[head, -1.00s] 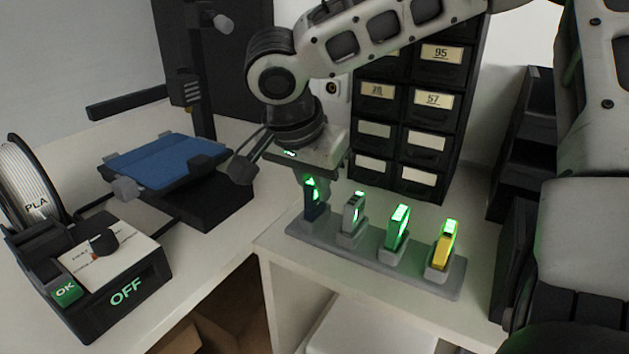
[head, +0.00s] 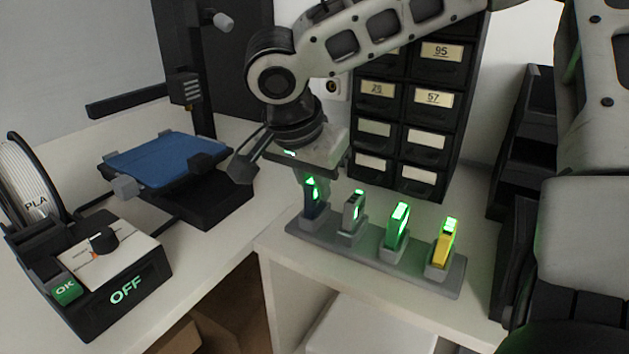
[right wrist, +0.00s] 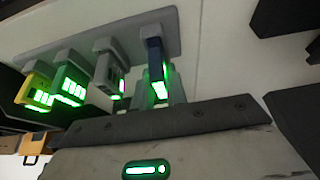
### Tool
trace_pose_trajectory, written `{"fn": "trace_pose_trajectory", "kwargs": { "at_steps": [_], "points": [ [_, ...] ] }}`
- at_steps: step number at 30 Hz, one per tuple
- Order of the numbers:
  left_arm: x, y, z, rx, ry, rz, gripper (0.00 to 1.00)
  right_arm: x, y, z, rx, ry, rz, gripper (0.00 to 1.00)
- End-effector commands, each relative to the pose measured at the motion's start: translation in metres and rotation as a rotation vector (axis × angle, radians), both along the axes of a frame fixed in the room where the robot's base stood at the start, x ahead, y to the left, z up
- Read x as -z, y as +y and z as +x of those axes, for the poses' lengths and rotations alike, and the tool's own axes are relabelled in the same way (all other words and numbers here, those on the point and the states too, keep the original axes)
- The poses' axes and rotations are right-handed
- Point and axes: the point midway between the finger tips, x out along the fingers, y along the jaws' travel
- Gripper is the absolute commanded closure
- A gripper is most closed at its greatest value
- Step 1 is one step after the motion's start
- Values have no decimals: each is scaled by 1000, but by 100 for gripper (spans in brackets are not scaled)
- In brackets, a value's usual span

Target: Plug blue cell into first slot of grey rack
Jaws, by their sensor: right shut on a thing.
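The grey rack (head: 372,259) lies on the white worktop and has several slots in a row. The blue cell (head: 312,208) stands at the rack's left-end slot, its lower end at the slot and its top at my gripper. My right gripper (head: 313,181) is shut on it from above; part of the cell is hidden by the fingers. In the right wrist view the blue cell (right wrist: 153,58) shows between the fingers, at the rack's end. A grey cell (head: 354,212), a green cell (head: 397,226) and a yellow cell (head: 444,243) stand in the other slots. My left gripper is not in view.
A black drawer cabinet (head: 425,122) stands close behind the rack. A 3D printer with a blue bed (head: 165,160) is at the left. A black box marked OFF (head: 125,292) sits at front left. The worktop's front edge runs just before the rack.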

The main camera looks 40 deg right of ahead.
Motion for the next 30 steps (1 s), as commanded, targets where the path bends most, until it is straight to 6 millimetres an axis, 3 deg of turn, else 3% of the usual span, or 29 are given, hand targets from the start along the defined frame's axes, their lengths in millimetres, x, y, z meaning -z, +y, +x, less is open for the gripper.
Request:
{"fn": "trace_pose_trajectory", "kwargs": {
  "at_steps": [21,22,24,30],
  "points": [
    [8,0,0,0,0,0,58,10,0,0,0,0,0,100],
    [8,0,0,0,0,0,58,10,0,0,0,0,0,83],
    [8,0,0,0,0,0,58,10,0,0,0,0,0,64],
    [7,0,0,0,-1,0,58,10,0,0,0,0,0,61]
  ]
}}
